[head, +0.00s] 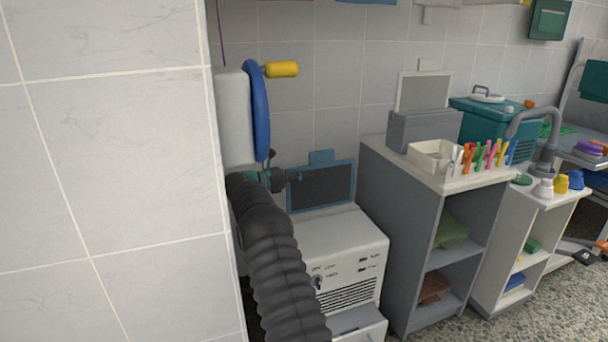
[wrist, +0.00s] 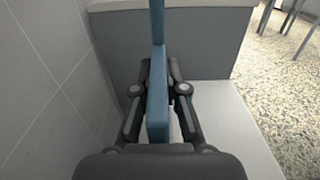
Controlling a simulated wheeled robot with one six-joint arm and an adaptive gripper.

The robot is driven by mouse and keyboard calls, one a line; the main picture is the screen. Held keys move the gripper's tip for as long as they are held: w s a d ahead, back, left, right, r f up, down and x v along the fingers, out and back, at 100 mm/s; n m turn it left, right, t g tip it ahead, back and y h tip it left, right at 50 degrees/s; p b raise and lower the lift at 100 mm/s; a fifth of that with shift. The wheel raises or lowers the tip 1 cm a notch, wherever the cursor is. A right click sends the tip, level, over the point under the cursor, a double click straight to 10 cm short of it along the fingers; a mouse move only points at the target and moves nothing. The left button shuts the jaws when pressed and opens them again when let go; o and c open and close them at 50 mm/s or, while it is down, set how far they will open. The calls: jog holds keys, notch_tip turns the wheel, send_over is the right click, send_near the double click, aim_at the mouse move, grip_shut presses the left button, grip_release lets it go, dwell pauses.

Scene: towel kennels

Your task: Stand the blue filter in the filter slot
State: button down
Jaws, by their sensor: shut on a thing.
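The blue filter (head: 321,186) is a thin blue frame with a dark mesh panel and a tab on top. It stands upright over the back of a white machine (head: 335,253) with switches and a front grille. My gripper (head: 283,178) is shut on the filter's left edge. In the wrist view the filter (wrist: 158,105) shows edge-on between the fingers of my gripper (wrist: 160,82). I cannot make out the filter slot, nor whether the filter's lower edge touches the machine.
A grey cabinet (head: 399,235) stands right of the machine. A tiled wall (head: 110,170) stands close on the left. The speckled floor is clear at lower right.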

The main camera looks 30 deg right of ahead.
aim_at(304, 208)
jog(key=shift+f+b, duration=0.3)
jog(key=shift+f, duration=1.2)
jog(key=shift+f, duration=0.85)
jog(key=shift+f+b, duration=1.5)
jog(key=shift+f, duration=2.8)
